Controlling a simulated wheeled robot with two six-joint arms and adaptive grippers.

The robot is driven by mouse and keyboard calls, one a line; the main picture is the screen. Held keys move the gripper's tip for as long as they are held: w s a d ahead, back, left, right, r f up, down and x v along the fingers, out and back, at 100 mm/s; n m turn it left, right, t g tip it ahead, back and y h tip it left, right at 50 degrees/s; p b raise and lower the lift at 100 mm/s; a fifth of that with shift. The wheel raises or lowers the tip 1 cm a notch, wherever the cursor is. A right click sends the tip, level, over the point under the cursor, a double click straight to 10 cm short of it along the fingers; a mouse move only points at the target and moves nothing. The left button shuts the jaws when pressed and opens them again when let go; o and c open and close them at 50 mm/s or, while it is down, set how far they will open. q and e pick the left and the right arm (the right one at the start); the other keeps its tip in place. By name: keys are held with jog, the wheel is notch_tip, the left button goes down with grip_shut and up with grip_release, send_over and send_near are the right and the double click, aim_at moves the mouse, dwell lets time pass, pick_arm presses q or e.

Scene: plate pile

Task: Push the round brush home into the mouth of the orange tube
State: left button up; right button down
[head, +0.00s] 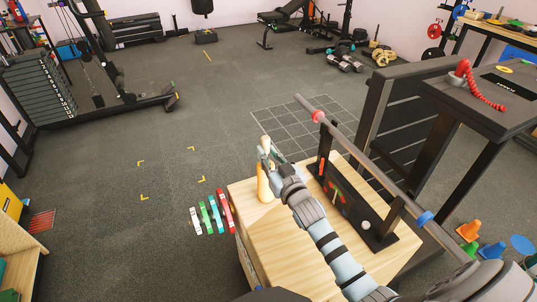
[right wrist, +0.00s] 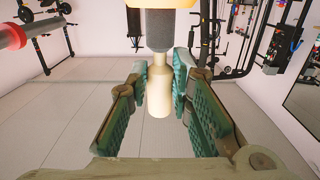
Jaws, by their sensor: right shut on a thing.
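My right gripper (head: 266,156) is above the left part of a wooden box top and shut on the round brush. In the right wrist view its teal fingers (right wrist: 159,88) stand on both sides of the brush's cream handle (right wrist: 158,92). The brush's dark grey round head (right wrist: 159,32) points away from the handle toward the orange tube (right wrist: 160,3), which is cut off by the picture's top edge. In the head view the cream handle (head: 265,143) sticks up above the orange tube (head: 265,188). I cannot tell how deep the head sits in the mouth. My left gripper is out of view.
A black panel with gauges (head: 340,195) stands on the wooden box (head: 285,245) just right of my gripper. A long grey bar (head: 365,160) with a red collar passes behind it. Coloured strips (head: 212,214) lie on the floor at left.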

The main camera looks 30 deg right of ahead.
jog(key=shift+f+b, duration=1.5)
jog(key=shift+f, duration=0.4)
jog(key=c, duration=1.4)
grip_release()
jog(key=shift+o, duration=0.2)
notch_tip(320, 180, up, 15)
jog(key=p, duration=1)
jog(key=shift+r, duration=0.2)
jog(key=shift+w, duration=0.15)
jog(key=shift+c, duration=0.6)
